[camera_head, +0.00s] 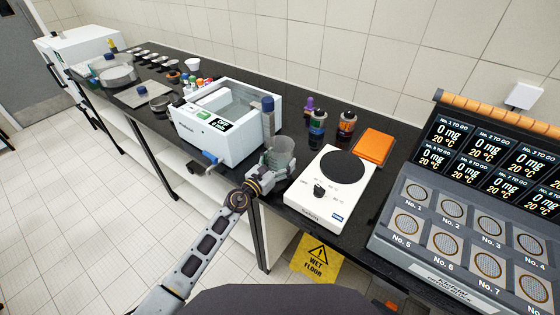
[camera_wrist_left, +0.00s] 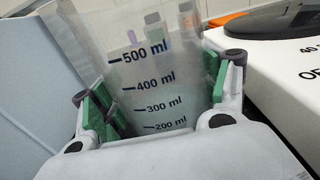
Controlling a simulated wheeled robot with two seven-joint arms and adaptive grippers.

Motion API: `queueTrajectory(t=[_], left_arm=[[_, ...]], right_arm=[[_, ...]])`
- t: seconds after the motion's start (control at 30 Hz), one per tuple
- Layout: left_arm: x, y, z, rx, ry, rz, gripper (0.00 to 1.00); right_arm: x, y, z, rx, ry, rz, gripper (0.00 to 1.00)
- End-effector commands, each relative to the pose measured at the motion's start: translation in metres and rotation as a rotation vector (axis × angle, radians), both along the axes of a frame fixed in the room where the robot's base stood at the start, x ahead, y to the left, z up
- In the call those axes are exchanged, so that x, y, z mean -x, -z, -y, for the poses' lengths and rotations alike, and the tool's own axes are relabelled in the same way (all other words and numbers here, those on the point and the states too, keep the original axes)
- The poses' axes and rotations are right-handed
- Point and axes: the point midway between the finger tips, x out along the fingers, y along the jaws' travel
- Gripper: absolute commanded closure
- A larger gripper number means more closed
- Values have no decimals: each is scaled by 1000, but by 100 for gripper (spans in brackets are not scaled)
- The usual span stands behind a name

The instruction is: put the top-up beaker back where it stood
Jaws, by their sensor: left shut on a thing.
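The top-up beaker (camera_head: 281,150) is clear, with a marked scale up to 500 ml that reads in the left wrist view (camera_wrist_left: 155,75). My left gripper (camera_head: 268,170) is shut on it, with green-padded fingers on both sides of its wall in the left wrist view (camera_wrist_left: 158,100). The beaker is upright or nearly so, between the white water bath and the hotplate. Its base is hidden behind the gripper, so I cannot tell whether it touches the bench. My right gripper is not in view.
The white bath (camera_head: 215,120) stands close on the left, the hotplate (camera_head: 325,195) close on the right. A display console (camera_head: 465,220) fills the right.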

Motion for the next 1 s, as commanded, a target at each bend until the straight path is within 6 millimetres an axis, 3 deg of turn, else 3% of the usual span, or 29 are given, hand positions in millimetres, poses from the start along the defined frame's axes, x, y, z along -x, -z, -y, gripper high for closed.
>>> queueTrajectory(t=[0.37, 0.4, 0.53, 1.0], left_arm=[[0, 7, 0, 0, 0, 1, 95], [0, 7, 0, 0, 0, 0, 23], [0, 7, 0, 0, 0, 0, 6], [0, 6, 0, 0, 0, 0, 4]], right_arm=[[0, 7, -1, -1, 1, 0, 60], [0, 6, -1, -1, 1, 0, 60], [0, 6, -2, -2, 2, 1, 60], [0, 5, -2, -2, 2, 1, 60]])
